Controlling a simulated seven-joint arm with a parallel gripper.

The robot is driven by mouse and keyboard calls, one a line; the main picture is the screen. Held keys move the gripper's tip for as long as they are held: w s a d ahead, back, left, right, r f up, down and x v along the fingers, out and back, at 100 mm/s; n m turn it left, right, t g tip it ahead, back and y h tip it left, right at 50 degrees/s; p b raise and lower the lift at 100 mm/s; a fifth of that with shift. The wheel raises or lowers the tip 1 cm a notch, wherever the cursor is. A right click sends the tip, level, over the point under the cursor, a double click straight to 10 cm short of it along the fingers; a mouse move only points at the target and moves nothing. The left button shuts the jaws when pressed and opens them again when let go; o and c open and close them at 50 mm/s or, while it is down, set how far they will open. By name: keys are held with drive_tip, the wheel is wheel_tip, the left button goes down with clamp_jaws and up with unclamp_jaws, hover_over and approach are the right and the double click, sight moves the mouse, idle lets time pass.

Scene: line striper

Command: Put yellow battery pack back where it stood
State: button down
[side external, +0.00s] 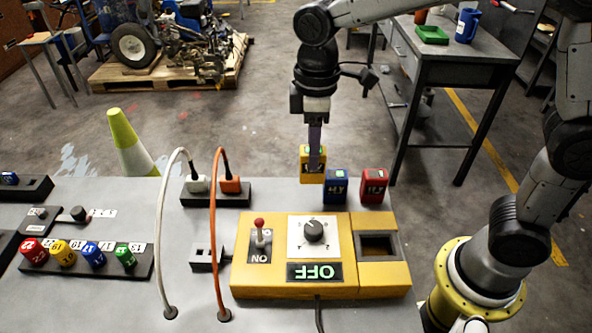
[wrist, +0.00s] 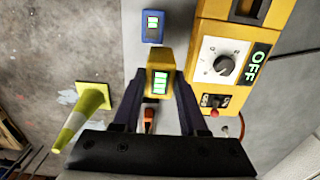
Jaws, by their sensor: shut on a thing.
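The yellow battery pack (side external: 305,174) is upright between the fingers of my gripper (side external: 315,158), near the far edge of the bench in the side view. In the wrist view the pack (wrist: 158,62) shows its green display, with a finger of my gripper (wrist: 159,88) on each side. I cannot tell whether its base touches the bench. The blue battery pack (side external: 337,187) stands just right of it, and the red battery pack (side external: 374,186) farther right. The blue pack also shows in the wrist view (wrist: 152,28).
The yellow control box (side external: 270,285) has a lever, a dial, an OFF display and an empty bay (side external: 378,247). White and orange plugs sit in a black socket block (side external: 216,196) to the left, their cables arching forward. A cone (side external: 126,140) stands beyond the bench.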

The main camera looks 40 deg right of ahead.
drive_tip(key=shift+w+a+f, duration=0.2)
drive_tip(key=shift+w+f, duration=0.35)
drive_tip(key=shift+f, duration=0.65)
drive_tip(key=shift+w+a+f, duration=0.2)
drive_tip(key=shift+w+f, duration=0.35)
drive_tip(key=shift+f, duration=0.65)
drive_tip(key=shift+w+a+f, duration=0.2)
drive_tip(key=shift+w+f, duration=0.35)
drive_tip(key=shift+f, duration=0.65)
drive_tip(key=shift+f, duration=0.15)
drive_tip(key=shift+c, duration=2.2)
unclamp_jaws()
wheel_tip(320, 180, up, 12)
drive_tip(key=shift+r, duration=0.2)
